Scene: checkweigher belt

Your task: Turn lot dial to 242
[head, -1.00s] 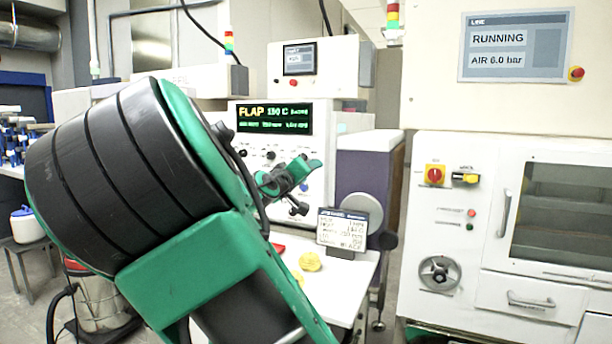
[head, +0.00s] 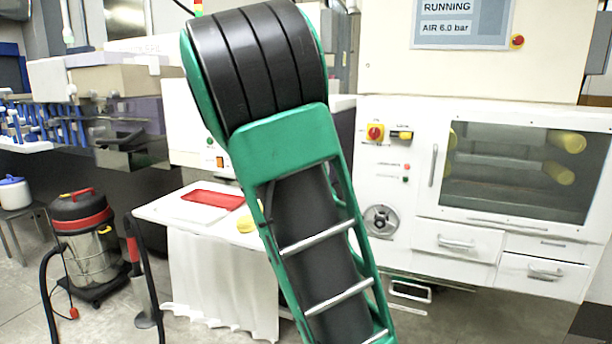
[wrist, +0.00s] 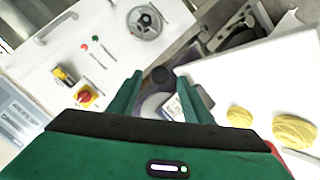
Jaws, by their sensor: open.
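My gripper (wrist: 160,92) is open and empty in the wrist view, its two green fingers apart. In the head view its jaws are hidden, and my green and black arm covers the middle of the picture. No dial marked as the lot dial can be made out in either current view. The white panel with the lit display is mostly hidden behind my arm in the head view. A grey and white card (wrist: 172,107) shows partly between the fingers in the wrist view, its text unreadable.
A white table (head: 160,210) holds a red tray (head: 212,200) and a yellow lump (head: 246,224). At right stands a white cabinet (head: 400,262) with a round handwheel (head: 381,220) and a red-yellow switch (head: 375,132). A vacuum cleaner (head: 88,240) stands on the floor at left.

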